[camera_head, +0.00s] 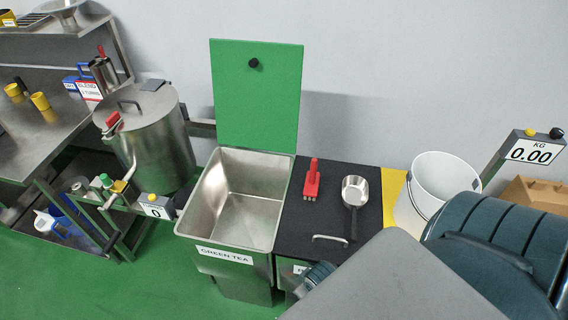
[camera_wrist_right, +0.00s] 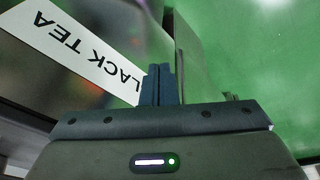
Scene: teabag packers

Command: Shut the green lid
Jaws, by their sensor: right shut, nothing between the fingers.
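The green lid (camera_head: 255,105) stands open, upright at the back edge of the steel bin labelled GREEN TEA (camera_head: 236,258). A small black knob (camera_head: 253,63) is near the lid's top edge. The bin's inside looks empty. In the wrist view my right gripper (camera_wrist_right: 158,84) is shut and empty, low beside a label reading LACK TEA (camera_wrist_right: 80,48). My left gripper is not in view.
A flat black lid (camera_head: 298,220) covers the neighbouring bin; a red brush (camera_head: 312,180) and a metal scoop (camera_head: 355,192) lie on it. A white bucket (camera_head: 432,190) stands right. A steel drum (camera_head: 152,140) and small counter (camera_head: 155,207) are left. Green floor lies in front.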

